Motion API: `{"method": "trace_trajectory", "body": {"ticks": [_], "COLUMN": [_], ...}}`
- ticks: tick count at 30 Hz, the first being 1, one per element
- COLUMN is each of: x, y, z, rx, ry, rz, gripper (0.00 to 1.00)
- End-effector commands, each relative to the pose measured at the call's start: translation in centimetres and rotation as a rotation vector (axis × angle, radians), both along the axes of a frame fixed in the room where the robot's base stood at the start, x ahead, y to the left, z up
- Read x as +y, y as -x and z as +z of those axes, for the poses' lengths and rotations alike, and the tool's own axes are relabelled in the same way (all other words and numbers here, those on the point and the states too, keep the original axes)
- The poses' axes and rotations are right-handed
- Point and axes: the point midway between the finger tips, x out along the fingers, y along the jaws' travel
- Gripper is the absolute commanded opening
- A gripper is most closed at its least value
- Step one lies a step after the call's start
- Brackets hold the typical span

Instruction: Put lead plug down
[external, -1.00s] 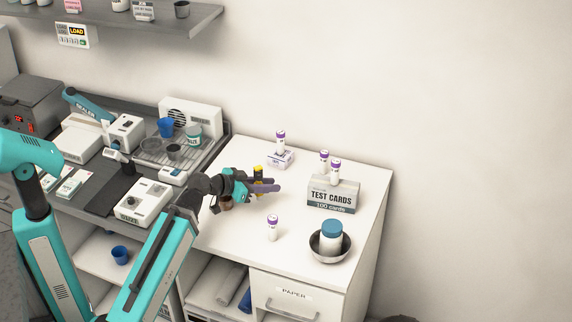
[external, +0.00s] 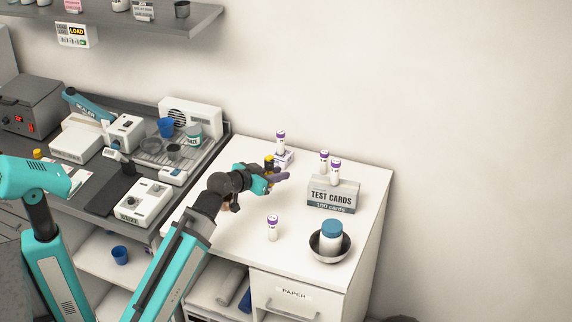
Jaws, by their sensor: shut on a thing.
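My gripper (external: 272,179) is over the white cabinet top, near its back, shut on a small dark piece with a yellow top (external: 269,161), which I take to be the lead plug. The plug stands about upright between the fingers. Its lower end is hidden by the fingers, so I cannot tell whether it touches anything below. A purple-capped tube (external: 281,139) in a small white block (external: 285,159) is just behind the gripper.
The test cards box (external: 331,196) stands to the right, with two purple-capped tubes at it. A metal bowl (external: 319,250) holds a blue-lidded jar (external: 331,236). The cabinet top (external: 240,257) is clear at front left.

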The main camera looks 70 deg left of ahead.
Motion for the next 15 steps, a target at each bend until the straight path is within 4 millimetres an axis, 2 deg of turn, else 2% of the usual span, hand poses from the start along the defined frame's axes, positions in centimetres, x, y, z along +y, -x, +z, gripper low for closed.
{"method": "trace_trajectory", "body": {"ticks": [7, 15], "x": [0.0, -0.1], "y": [0.0, 0.1], "z": [-0.3, -3.2], "rx": [0.001, 0.001], "ry": [0.001, 0.002], "rz": [-0.001, -0.001], "gripper": [0.00, 0.00]}}
